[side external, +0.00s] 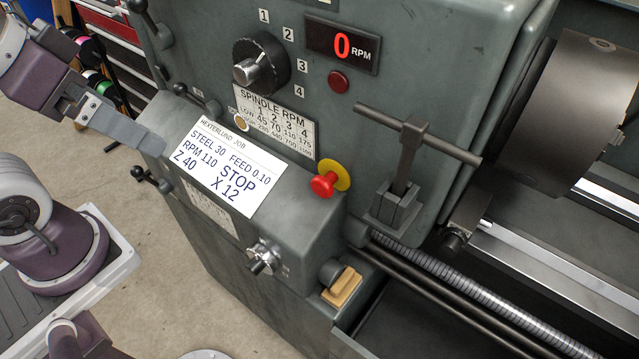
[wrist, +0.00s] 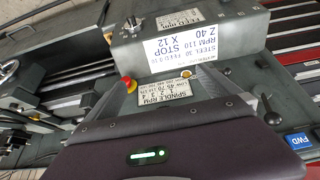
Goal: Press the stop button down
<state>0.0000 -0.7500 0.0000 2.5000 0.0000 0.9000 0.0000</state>
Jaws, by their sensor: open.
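The stop button is a red mushroom knob (side external: 323,185) on a yellow collar (side external: 338,173), on the front face of the grey lathe headstock. In the wrist view the stop button (wrist: 129,84) shows small, beside the tip of the left grey finger. My gripper (side external: 152,142) is at the upper left of the side view, well apart from the button, with a grey finger pointing towards the lathe. In the wrist view my gripper (wrist: 160,78) is open and empty, its two fingers spread wide. Nothing touches the button.
A job card (side external: 228,167) reads "STOP X 12" among other lines. A black selector knob (side external: 258,65), a red RPM readout (side external: 344,47) showing 0, and a T-handled chuck key (side external: 409,145) surround the button. The large chuck (side external: 575,110) is at right.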

